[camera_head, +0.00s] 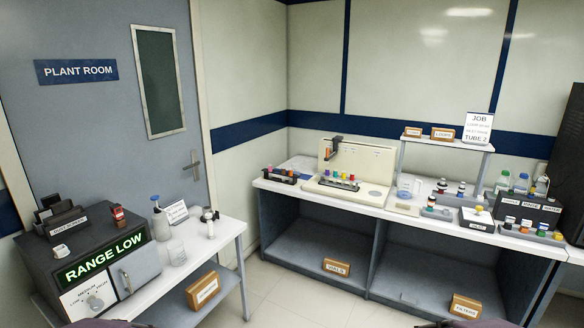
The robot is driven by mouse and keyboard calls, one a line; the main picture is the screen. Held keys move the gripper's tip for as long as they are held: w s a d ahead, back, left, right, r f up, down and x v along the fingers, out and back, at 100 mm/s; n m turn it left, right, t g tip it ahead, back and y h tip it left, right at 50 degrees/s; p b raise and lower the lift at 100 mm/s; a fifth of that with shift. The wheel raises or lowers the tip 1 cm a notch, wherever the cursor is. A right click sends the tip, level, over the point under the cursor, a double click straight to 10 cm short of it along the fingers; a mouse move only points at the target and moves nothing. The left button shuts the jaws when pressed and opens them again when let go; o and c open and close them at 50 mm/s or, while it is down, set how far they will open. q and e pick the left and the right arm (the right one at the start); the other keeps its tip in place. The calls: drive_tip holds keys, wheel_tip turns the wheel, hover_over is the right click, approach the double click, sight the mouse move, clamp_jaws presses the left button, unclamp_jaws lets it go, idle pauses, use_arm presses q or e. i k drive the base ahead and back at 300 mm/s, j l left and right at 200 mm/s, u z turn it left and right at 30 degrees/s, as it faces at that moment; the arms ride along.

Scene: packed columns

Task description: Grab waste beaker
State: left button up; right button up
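Another clear vessel (405,189), with a bluish tint and what looks like a handle, stands on the long right bench. I cannot read a label on either, so I cannot tell which is the waste beaker. Neither gripper is in view. Only dark slivers, perhaps of my own arms, show at the bottom edge.
A dark box unit (86,262) reading RANGE LOW fills the left table's left side. A cream instrument (357,164) stands on the bench. Floor (287,296) between is clear.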

sight(296, 167)
drive_tip(key=i+l+u, duration=0.1)
drive_tip(key=i, duration=0.4)
drive_tip(key=i+l, duration=0.2)
drive_tip(key=i, duration=0.35)
drive_tip(key=i+l+u, duration=0.15)
drive_tip(key=i, duration=0.35)
drive_tip(key=i+l, duration=0.2)
drive_tip(key=i, duration=0.3)
drive_tip(key=i+l+u, duration=0.15)
drive_tip(key=i, duration=0.35)
drive_tip(key=i+l, duration=0.35)
drive_tip(key=i, duration=0.15)
drive_tip(key=j+u, duration=0.05)
